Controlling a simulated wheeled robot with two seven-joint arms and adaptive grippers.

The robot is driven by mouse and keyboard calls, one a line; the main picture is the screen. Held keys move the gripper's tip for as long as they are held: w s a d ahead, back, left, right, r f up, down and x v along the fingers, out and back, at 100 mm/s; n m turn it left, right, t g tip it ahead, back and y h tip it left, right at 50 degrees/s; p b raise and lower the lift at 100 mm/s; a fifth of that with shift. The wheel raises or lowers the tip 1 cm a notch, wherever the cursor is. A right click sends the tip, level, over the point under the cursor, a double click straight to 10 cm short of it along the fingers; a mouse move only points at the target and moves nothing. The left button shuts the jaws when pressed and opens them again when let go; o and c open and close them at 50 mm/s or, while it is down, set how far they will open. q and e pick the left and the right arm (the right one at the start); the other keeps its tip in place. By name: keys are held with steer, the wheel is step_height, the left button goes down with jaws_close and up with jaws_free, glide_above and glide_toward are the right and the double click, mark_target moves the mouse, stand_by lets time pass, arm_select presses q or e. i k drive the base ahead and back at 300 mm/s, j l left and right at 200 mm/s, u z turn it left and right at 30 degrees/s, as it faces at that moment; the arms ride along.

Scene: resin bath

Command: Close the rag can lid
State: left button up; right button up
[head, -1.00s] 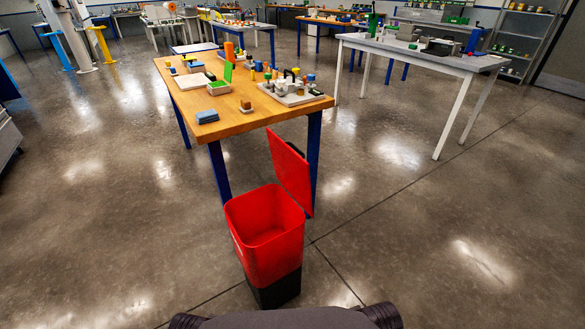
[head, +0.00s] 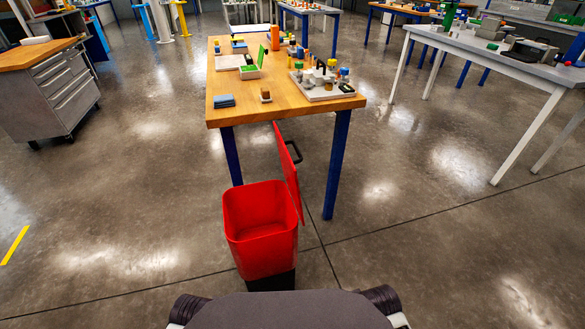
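The red rag can (head: 262,245) with a black base stands on the floor in front of the wooden table, just ahead of my base. Its top is open and its inside looks empty. Its red lid (head: 287,172) stands upright along the can's right side, with a dark handle (head: 294,151) on the lid's right face. Neither of my grippers shows in the head view.
The wooden table (head: 235,107) with blue legs stands just behind the can and holds several small objects. A grey drawer cabinet (head: 62,95) is at the left. A white table (head: 455,62) is at the right. The floor on both sides of the can is clear.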

mark_target(290, 170)
steer(key=i+l+u, duration=0.25)
steer(key=l+u, duration=0.2)
steer(key=l, duration=0.25)
steer(key=i+l+u, duration=0.25)
steer(key=l, duration=0.15)
steer(key=l+u, duration=0.25)
steer(key=l, duration=0.15)
steer(key=k, duration=0.05)
